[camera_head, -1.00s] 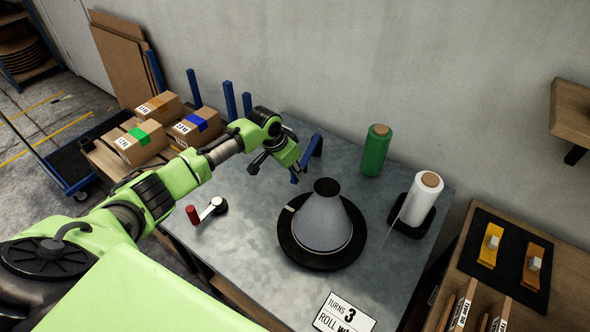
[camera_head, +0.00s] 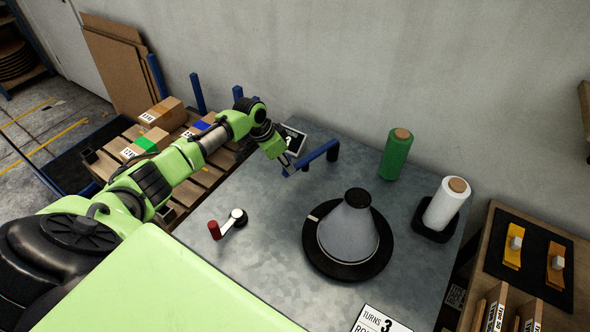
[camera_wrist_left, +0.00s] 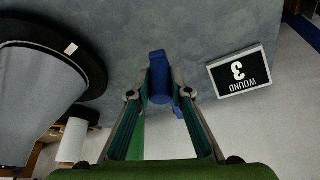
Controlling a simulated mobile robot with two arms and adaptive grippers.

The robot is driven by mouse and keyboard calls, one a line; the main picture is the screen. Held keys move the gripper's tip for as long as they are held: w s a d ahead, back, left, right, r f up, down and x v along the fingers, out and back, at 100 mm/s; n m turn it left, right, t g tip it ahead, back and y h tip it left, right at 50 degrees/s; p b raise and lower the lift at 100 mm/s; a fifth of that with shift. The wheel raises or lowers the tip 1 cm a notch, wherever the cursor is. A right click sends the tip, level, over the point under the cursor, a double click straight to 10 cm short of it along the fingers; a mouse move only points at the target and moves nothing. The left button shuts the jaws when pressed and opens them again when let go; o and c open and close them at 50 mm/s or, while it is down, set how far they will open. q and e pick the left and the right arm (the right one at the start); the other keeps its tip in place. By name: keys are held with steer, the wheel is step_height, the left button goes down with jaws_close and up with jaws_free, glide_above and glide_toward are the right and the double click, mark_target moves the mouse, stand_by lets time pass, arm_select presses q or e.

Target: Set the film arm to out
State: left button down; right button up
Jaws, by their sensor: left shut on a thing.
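The film arm is a blue bar (camera_head: 314,157) on a post at the back of the grey metal table (camera_head: 250,192). It points left from its post, clear of the grey cone on the black turntable (camera_head: 318,261). My left gripper (camera_head: 287,168) is shut on the bar's free end. In the left wrist view the blue bar (camera_wrist_left: 160,75) sits between the two fingers of the left gripper (camera_wrist_left: 160,92). The fingers partly hide its end in the head view. My right gripper is not in view.
A crank with a red knob (camera_head: 214,230) is at the table's left. A green roll (camera_head: 394,158) and a white roll (camera_head: 445,205) stand at the right. Boxes (camera_head: 162,113) lie on a pallet beyond the table.

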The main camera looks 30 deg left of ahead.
arm_select(q)
steer(key=shift+w+a, duration=0.35)
steer(key=shift+a, duration=0.25)
steer(key=shift+w+a+r+b, duration=0.1)
steer(key=shift+w+a+b, duration=0.1)
steer(key=shift+a, duration=0.2)
steer(key=shift+w+a+r+b, duration=0.1)
steer(key=shift+a+b, duration=0.1)
steer(key=shift+a, duration=0.2)
steer(key=c, duration=1.8)
jaws_free()
steer(key=shift+c, duration=0.2)
steer(key=shift+w+f, duration=0.1)
steer(key=shift+f, duration=0.1)
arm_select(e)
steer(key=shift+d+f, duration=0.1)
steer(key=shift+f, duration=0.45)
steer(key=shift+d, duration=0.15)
arm_select(q)
steer(key=v, duration=1.2)
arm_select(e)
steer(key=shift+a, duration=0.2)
